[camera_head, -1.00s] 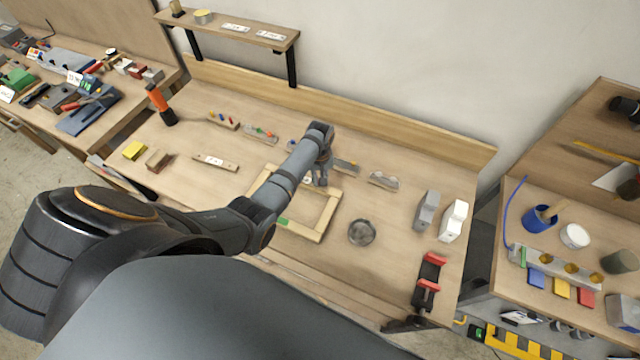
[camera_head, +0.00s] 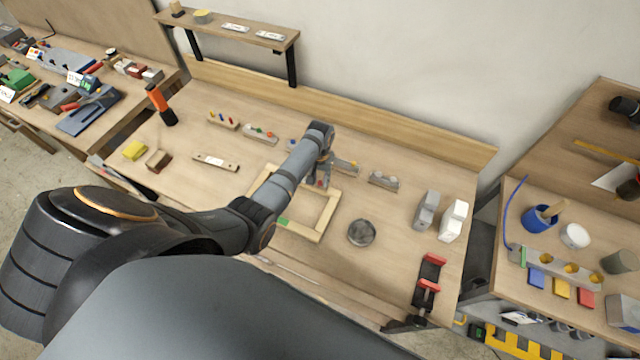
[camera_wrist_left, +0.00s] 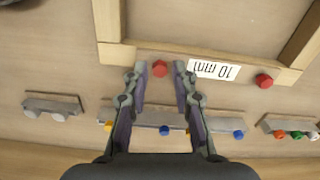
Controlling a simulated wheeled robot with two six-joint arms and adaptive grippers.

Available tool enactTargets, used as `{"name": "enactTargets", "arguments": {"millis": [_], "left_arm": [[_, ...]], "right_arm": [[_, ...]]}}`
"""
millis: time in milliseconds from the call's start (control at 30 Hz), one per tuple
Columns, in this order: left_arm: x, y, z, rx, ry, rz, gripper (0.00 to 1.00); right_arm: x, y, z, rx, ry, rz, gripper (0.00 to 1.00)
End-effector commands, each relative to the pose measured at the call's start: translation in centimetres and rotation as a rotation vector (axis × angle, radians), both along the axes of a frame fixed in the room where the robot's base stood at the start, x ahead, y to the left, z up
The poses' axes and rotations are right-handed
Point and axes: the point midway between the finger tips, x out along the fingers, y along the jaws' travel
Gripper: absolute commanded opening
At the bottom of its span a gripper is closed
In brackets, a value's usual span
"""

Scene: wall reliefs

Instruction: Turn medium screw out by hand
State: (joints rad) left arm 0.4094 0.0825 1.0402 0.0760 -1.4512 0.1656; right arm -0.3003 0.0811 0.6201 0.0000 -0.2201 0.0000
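A wooden frame (camera_head: 328,217) lies on the workbench; it also shows in the left wrist view (camera_wrist_left: 112,25). In the left wrist view, a red hexagonal screw head (camera_wrist_left: 160,68) sits at the frame's bar, beside a white "10 mm" label (camera_wrist_left: 213,69). A second red screw head (camera_wrist_left: 264,80) is right of the label. I cannot tell from the label which is the medium screw. My left gripper (camera_head: 321,184) is over the frame's back bar. In the wrist view its fingers (camera_wrist_left: 160,72) are open on either side of the first screw, with visible gaps. My right gripper is not in view.
Several small racks with coloured pieces, such as one in the wrist view (camera_wrist_left: 290,128), line the bench's back. A round grey dish (camera_head: 361,233) stands right of the frame. A red-and-black clamp (camera_head: 428,284) is at the right front edge. Bare bench lies between them.

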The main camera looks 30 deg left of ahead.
Motion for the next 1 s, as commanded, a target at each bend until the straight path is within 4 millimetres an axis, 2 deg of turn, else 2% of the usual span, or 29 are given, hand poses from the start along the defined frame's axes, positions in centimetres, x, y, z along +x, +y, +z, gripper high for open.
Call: {"name": "enactTargets", "arguments": {"millis": [167,400,633,833,1000], "left_arm": [[0.01,-0.02,0.01,0.000,0.000,-0.064,0.27],[0.02,-0.04,0.00,0.000,0.000,-0.455,0.27],[0.01,-0.04,0.00,0.000,0.000,-0.564,0.27],[0.00,-0.05,0.00,0.000,0.000,-0.905,0.27],[-0.01,-0.05,0.00,0.000,0.000,-1.022,0.27]], "right_arm": [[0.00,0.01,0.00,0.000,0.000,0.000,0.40],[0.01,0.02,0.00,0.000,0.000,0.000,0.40],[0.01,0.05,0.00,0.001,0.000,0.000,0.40],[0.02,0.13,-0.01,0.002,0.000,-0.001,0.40],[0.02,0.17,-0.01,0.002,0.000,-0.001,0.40]]}}
